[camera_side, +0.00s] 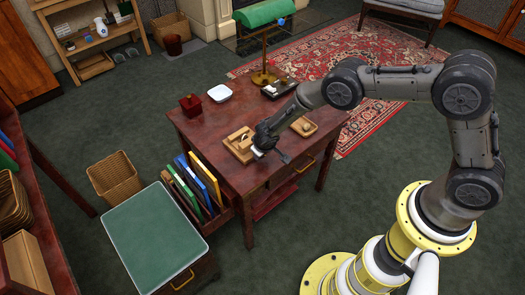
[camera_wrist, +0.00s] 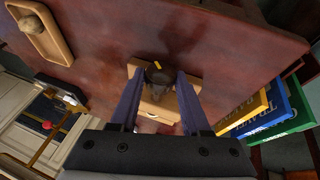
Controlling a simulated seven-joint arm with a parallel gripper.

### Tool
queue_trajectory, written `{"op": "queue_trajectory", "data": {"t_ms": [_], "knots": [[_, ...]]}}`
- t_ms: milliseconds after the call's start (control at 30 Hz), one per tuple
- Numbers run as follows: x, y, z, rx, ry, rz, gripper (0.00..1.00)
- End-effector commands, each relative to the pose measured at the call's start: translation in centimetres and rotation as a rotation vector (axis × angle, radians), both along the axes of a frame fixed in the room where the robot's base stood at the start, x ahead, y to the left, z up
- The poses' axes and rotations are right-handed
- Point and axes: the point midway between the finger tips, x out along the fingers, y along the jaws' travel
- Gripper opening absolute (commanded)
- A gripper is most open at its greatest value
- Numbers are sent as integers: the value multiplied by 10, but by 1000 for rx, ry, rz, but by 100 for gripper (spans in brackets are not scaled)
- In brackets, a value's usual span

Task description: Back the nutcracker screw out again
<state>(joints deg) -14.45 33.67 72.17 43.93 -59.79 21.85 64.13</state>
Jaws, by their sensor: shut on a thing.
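The nutcracker is a light wooden block on the red-brown table, seen in the side view (camera_side: 238,141) and in the wrist view (camera_wrist: 158,108). A dark round screw knob (camera_wrist: 160,77) with a yellow mark stands at it in the wrist view. My gripper (camera_wrist: 158,72) has a finger on each side of the knob and is shut on it. In the side view, my gripper (camera_side: 259,149) is at the nutcracker's right side and hides the screw. The screw's thread is not clear in either view.
A wooden tray with a nut (camera_side: 304,126) lies right of my gripper on the table (camera_side: 222,118). A red box (camera_side: 190,105), white dish (camera_side: 220,93), dark tray (camera_side: 279,88) and green lamp (camera_side: 264,14) stand farther back. Upright books (camera_side: 200,180) are at the left end.

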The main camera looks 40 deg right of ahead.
Motion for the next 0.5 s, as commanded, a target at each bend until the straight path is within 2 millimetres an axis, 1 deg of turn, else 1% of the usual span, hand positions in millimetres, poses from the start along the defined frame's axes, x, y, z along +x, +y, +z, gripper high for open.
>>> {"op": "queue_trajectory", "data": {"t_ms": [33, 500], "knots": [[1, 4, 0, -47, -3, 8, 0], [1, 10, -5, -495, -3, 7, 0]]}}
